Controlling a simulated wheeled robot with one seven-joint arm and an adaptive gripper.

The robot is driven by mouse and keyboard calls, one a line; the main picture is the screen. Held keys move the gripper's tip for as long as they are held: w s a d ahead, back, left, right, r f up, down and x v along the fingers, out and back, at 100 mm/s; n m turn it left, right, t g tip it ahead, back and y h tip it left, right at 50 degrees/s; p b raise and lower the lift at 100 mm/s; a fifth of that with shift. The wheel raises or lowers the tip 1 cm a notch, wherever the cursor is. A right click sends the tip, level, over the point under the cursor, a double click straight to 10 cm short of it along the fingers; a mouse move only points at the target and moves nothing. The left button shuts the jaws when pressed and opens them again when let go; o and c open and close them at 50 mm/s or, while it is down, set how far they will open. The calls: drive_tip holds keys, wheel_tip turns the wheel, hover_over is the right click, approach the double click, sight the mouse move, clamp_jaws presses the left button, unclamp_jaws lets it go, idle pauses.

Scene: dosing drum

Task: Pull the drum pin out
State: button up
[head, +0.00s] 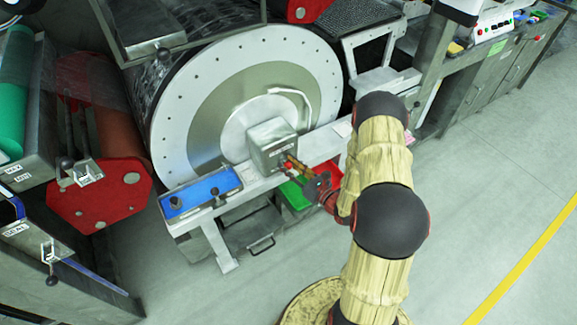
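The large drum (172,118) has a white end disc with a ring of small holes and faces the front. A grey box (272,144) is mounted in front of the disc's centre. Small orange-brown and red parts (290,166) show at the box's lower right; I cannot tell which of them is the drum pin. My gripper (308,178) reaches in from the right, with its tip at or very near these parts. The fingers are too small and partly hidden, so I cannot see whether they are open or shut, or touching the pin.
A blue panel (201,193) lies on the light bench frame left of the box. Green (293,197) and red (329,172) bins sit below and behind my gripper. Red roller brackets (100,195) stand at the left. The floor at the right is clear, with a yellow line (527,262).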

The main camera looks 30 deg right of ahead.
sight(290, 168)
drive_tip(key=c, duration=0.6)
clamp_jaws()
drive_tip(key=v, duration=0.2)
drive_tip(key=p+v, duration=0.1)
drive_tip(key=shift+s+a, duration=0.15)
drive_tip(key=shift+a, duration=0.1)
drive_tip(key=shift+s+a, duration=0.1)
drive_tip(key=shift+s, duration=0.25)
drive_tip(key=o, duration=1)
unclamp_jaws()
